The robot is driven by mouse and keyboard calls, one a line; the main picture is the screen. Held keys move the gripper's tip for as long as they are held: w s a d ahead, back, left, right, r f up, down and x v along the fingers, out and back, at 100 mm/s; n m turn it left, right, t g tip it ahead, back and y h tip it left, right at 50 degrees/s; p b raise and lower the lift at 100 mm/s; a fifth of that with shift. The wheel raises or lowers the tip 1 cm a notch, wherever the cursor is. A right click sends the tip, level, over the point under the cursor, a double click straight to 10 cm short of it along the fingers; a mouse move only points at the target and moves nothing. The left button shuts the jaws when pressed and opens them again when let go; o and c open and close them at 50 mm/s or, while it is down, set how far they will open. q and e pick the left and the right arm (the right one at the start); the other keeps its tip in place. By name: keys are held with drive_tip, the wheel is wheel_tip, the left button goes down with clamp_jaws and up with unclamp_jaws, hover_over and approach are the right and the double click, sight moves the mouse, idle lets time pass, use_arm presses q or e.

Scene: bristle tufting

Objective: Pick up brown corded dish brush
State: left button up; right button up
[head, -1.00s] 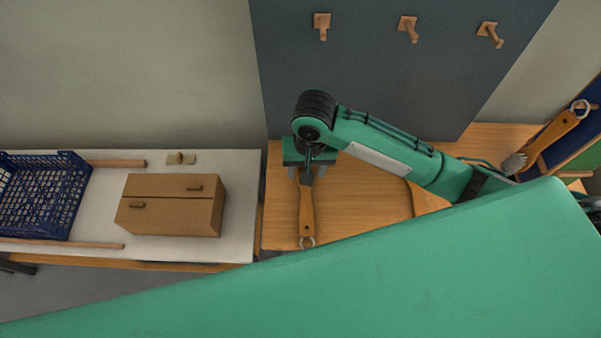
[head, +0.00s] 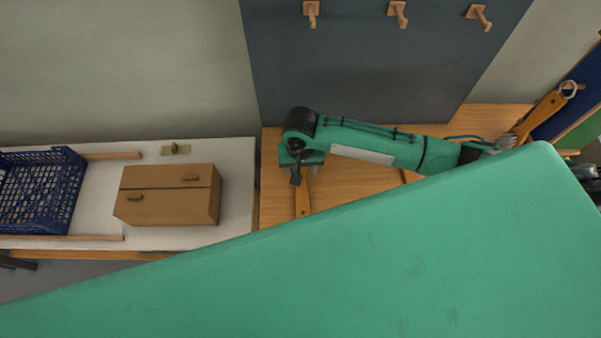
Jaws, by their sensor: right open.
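A brown wooden brush handle (head: 302,200) lies on the wooden table, below my right gripper in the picture. Its lower end is hidden behind a large green part of my body, and its upper end is hidden under the gripper. My right gripper (head: 301,172) points down over the handle's upper part, open, with its fingers to either side. I cannot tell whether they touch it. A second brown-handled brush (head: 540,115) with a ring and pale bristles leans at the far right. I cannot tell which brush is corded. My left gripper is out of view.
A cardboard box (head: 165,208) and a blue crate (head: 38,195) stand on a white-topped table at the left. A dark board (head: 390,70) with wooden pegs stands behind. The wooden table (head: 345,185) is clear beside the handle.

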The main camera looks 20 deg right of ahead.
drive_tip(key=shift+f, duration=1.4)
drive_tip(key=c, duration=1.1)
drive_tip(key=shift+r, duration=0.1)
